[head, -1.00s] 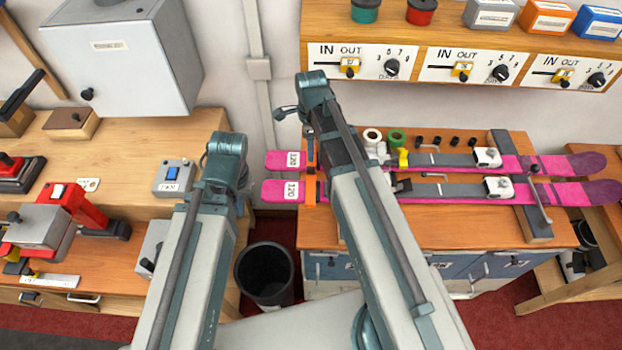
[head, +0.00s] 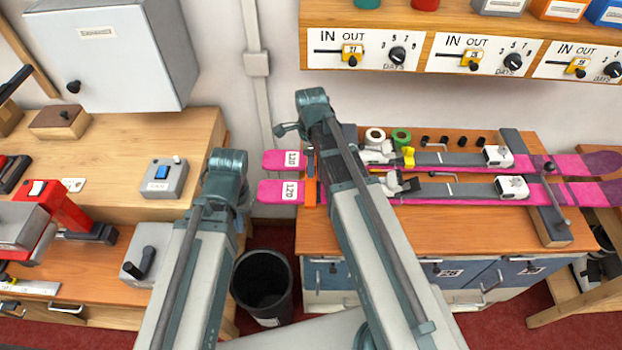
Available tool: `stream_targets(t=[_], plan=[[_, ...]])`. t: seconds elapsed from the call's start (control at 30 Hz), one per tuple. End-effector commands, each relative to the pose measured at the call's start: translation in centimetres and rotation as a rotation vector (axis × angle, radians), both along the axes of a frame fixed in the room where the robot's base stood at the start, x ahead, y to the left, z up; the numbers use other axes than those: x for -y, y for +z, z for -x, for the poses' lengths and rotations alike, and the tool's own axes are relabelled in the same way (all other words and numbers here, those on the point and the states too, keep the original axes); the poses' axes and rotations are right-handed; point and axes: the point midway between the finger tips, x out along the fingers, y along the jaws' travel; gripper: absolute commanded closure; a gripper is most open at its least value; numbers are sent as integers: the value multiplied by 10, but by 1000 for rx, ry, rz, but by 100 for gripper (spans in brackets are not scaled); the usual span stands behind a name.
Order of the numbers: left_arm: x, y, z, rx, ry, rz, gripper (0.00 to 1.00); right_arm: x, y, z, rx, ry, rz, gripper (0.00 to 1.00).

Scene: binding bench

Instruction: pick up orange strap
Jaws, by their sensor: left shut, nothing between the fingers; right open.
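My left gripper (head: 240,197) is left of the bench, away from the strap. It is shut and empty, largely hidden behind its own arm.
A black bin (head: 263,283) stands on the floor between the benches. White and green rolls (head: 401,138) sit behind the skis. A shelf with dials (head: 398,55) hangs above. The left bench (head: 125,190) holds a grey box with a blue switch (head: 163,178) and a red machine.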

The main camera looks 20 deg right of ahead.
Motion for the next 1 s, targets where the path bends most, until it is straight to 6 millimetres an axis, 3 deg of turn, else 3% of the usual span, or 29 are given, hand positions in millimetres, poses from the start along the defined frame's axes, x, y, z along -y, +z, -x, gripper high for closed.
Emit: stream_targets(t=[0.07, 0.33, 0.6, 1.0], plan=[[0, -11, 0, 0, 0, 0, 100, 0, -10, 0, 0, 0, 0, 50], [0, -9, 0, 0, 0, 0, 100, 0, -9, 0, 0, 0, 0, 52], [0, -9, 0, 0, 0, 0, 100, 0, -9, 0, 0, 0, 0, 100], [0, -9, 0, 0, 0, 0, 100, 0, -9, 0, 0, 0, 0, 100]])
